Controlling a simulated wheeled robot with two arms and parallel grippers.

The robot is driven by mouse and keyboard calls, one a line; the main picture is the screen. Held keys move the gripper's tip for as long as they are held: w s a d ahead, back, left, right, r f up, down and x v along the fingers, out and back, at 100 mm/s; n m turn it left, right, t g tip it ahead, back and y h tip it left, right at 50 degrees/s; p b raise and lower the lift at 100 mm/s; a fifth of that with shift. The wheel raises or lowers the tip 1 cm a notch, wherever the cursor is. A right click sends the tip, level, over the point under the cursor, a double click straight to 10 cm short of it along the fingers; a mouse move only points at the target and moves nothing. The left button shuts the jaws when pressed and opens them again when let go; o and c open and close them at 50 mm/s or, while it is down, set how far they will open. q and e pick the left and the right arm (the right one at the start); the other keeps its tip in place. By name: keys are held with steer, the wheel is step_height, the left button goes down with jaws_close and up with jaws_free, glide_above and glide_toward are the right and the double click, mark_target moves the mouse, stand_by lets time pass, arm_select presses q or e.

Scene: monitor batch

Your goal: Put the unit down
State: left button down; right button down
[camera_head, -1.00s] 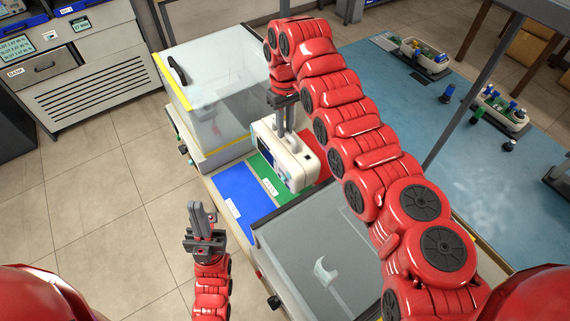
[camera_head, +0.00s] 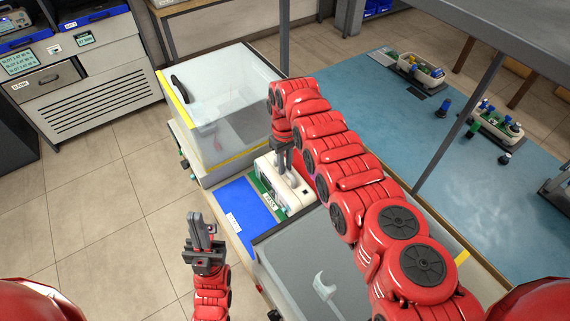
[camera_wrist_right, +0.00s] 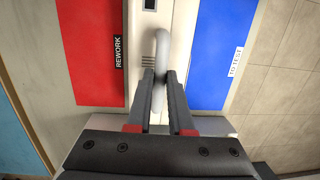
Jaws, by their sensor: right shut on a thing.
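The unit, a white box with a grey handle (camera_head: 292,194), is at the green area (camera_head: 259,186) between the two clear-lidded boxes. My right gripper (camera_head: 283,150) is shut on its handle from above. In the right wrist view the fingers (camera_wrist_right: 160,92) clasp the handle (camera_wrist_right: 162,48), with the red REWORK area (camera_wrist_right: 90,45) on the left and the blue TO TEST area (camera_wrist_right: 215,50) on the right. The unit hides most of the green area. I cannot tell whether its base touches. My left gripper (camera_head: 203,225) is empty, apart from the unit; its finger gap is unclear.
A clear-lidded box (camera_head: 225,100) with yellow edging stands behind the unit. Another grey-lidded box (camera_head: 305,260) stands in front. The blue area (camera_head: 245,208) is bare. A grey post (camera_head: 450,125) rises to the right.

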steer(key=shift+f, duration=0.15)
steer(key=c, duration=0.8)
jaws_free()
steer(key=shift+r, duration=0.2)
steer(key=r+b, duration=0.1)
steer(key=r, duration=0.2)
steer(key=r+b, duration=0.1)
steer(key=r, duration=0.1)
steer(key=w+r+b, duration=0.1)
steer(key=r, duration=0.2)
steer(key=shift+r, duration=0.3)
steer(key=shift+w+r+p, duration=0.15)
steer(key=shift+r+p, duration=0.55)
steer(key=shift+r, duration=0.95)
